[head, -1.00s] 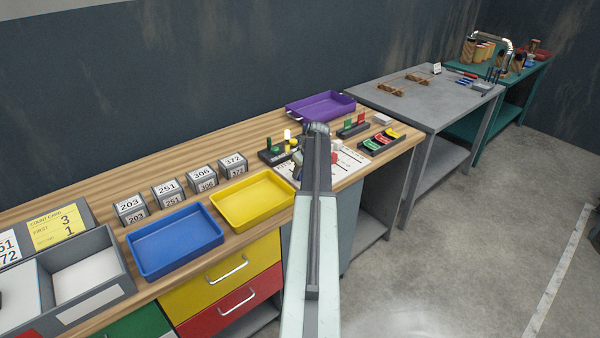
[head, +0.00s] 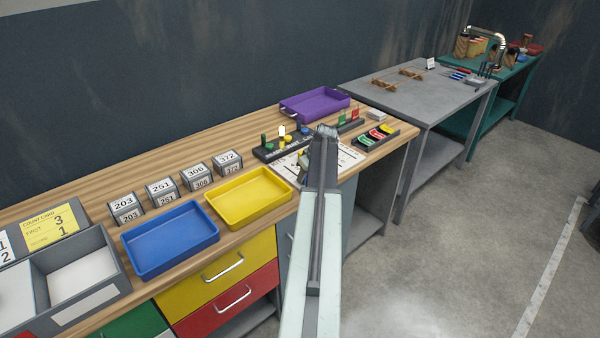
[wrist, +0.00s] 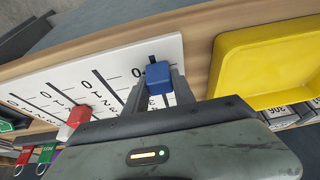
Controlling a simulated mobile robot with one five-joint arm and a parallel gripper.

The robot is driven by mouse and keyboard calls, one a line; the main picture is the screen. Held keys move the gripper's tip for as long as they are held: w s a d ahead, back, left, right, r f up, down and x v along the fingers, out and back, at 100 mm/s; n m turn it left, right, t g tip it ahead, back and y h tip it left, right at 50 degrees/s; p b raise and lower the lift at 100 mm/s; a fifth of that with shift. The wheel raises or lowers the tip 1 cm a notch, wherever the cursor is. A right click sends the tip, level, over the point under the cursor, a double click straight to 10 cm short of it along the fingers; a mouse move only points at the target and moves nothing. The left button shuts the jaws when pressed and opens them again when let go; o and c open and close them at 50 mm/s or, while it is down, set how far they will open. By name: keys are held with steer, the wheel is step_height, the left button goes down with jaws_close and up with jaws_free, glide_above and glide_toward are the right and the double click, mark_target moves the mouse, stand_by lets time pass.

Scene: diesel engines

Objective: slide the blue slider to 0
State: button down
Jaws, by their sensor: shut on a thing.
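The white slider board (head: 345,158) lies on the wooden bench, partly hidden behind my arm in the head view. In the wrist view the board (wrist: 40,85) shows several dark tracks with printed numbers. The blue slider (wrist: 158,77) is a blue block near the board's edge on the yellow tray's side, with a printed 0 just left of it. My gripper (wrist: 158,88) is shut on the blue slider, a finger on each side. A red slider (wrist: 78,115) sits on another track to the left. In the head view my arm hides the blue slider.
A yellow tray (head: 247,220) stands close beside the board, with a blue tray (head: 170,268) farther left. A purple tray (head: 315,118) is behind. A dark holder with coloured pieces (head: 376,139) is to the right.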

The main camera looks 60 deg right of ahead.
steer(key=shift+s+f, duration=0.1)
steer(key=shift+s, duration=0.15)
steer(key=c, duration=1)
jaws_free()
steer(key=shift+c, duration=0.2)
steer(key=p+v, duration=0.7)
steer(key=v, duration=0.1)
steer(key=shift+w, duration=0.1)
